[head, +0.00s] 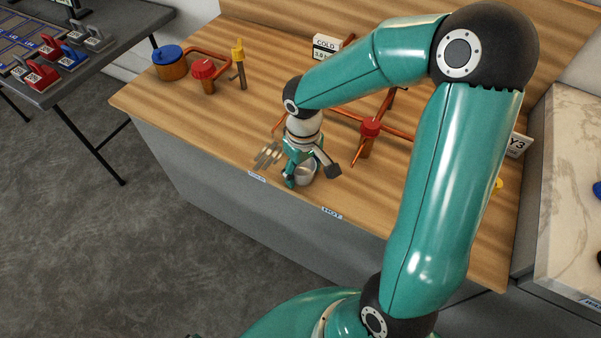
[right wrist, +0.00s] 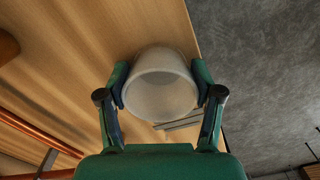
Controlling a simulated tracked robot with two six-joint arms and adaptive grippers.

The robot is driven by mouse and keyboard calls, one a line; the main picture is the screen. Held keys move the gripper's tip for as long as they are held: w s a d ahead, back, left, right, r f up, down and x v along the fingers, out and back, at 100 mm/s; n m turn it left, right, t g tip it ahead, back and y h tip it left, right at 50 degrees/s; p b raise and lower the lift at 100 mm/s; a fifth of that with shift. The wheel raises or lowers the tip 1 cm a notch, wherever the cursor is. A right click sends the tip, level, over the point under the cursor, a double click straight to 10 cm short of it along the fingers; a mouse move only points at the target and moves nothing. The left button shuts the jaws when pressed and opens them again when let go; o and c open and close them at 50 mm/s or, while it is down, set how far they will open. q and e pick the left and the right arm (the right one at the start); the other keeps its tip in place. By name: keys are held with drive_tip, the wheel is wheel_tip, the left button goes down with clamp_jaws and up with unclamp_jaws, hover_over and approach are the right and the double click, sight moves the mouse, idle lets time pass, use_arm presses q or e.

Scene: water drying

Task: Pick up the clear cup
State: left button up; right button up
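The clear cup (right wrist: 162,85) looks pale grey and see-through in the right wrist view, with its open rim towards the camera. In the head view the cup (head: 306,173) is partly hidden by my right gripper (head: 311,176), near the front edge of the wooden counter. In the right wrist view my right gripper (right wrist: 160,82) has one finger on each side of the cup, close against its walls. I cannot tell whether both pads press on it. My left gripper is not in view.
A slatted grey piece (head: 267,155) lies left of the cup. Orange pipes with a red valve (head: 370,127) stand to the right. A blue-lidded pot (head: 170,62), another red valve (head: 203,69) and a yellow-topped post (head: 238,60) stand at the far left. The counter's front-left is clear.

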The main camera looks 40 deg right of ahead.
drive_tip(key=c, duration=0.4)
drive_tip(key=shift+r, duration=0.15)
